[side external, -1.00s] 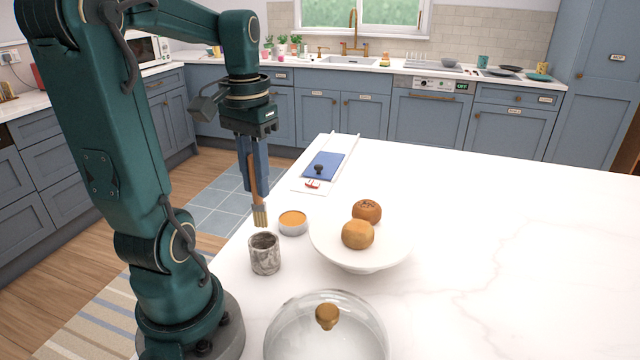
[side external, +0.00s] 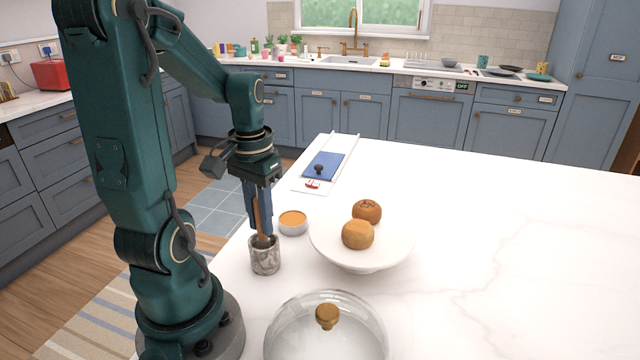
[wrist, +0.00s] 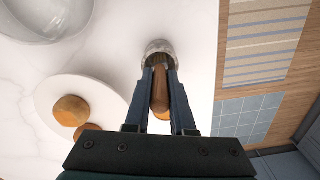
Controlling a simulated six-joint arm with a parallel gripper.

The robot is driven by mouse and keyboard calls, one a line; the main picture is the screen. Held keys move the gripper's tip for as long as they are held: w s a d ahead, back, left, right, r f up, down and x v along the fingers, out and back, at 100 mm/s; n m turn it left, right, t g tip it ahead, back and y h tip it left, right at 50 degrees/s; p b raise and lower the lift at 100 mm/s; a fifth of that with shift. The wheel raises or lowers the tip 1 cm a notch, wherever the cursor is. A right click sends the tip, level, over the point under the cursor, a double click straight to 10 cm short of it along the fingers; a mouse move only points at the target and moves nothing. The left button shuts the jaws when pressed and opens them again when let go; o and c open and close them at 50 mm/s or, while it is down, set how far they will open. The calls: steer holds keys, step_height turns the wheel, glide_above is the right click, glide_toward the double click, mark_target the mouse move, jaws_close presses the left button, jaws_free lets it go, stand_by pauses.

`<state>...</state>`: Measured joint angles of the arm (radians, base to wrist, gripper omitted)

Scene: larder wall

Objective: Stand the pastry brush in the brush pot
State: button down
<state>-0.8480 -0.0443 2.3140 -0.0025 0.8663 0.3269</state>
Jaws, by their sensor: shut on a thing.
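The pastry brush (side external: 259,222) has a brown wooden handle and is upright, bristle end down. My gripper (side external: 259,228) is shut on its handle, just above the brush pot. The brush pot (side external: 265,258) is a grey marbled cup on the white counter. The brush's lower end is inside the pot's mouth, and its bristles are hidden there in the side view. In the wrist view the handle (wrist: 160,92) lies between my two fingers, and the pot (wrist: 158,48) shows beyond it with the bristles at its opening. I cannot tell whether the bristles touch the pot's bottom.
A small dish of orange glaze (side external: 293,222) stands close behind the pot. A white cake stand (side external: 330,248) with two buns is to the right. A glass dome (side external: 350,325) with a wooden knob is in front. The counter's right side is clear.

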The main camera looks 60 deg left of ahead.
mark_target(277, 241)
stand_by(0.6)
steer(key=c, duration=0.7)
jaws_free()
step_height(277, 241, up, 4)
steer(key=shift+r, duration=0.2)
steer(key=shift+w+r, duration=0.15)
steer(key=shift+r, duration=0.35)
steer(key=d+m+t, duration=0.2)
steer(key=d, duration=0.3)
steer(key=d+r+m+t, duration=0.1)
steer(key=d+m, duration=0.1)
steer(key=d, duration=0.2)
steer(key=d+r+m+t, duration=0.1)
steer(key=d+m+t, duration=0.1)
steer(key=d, duration=0.3)
steer(key=shift+w+d+t, duration=0.3)
steer(key=shift+w+d, duration=0.05)
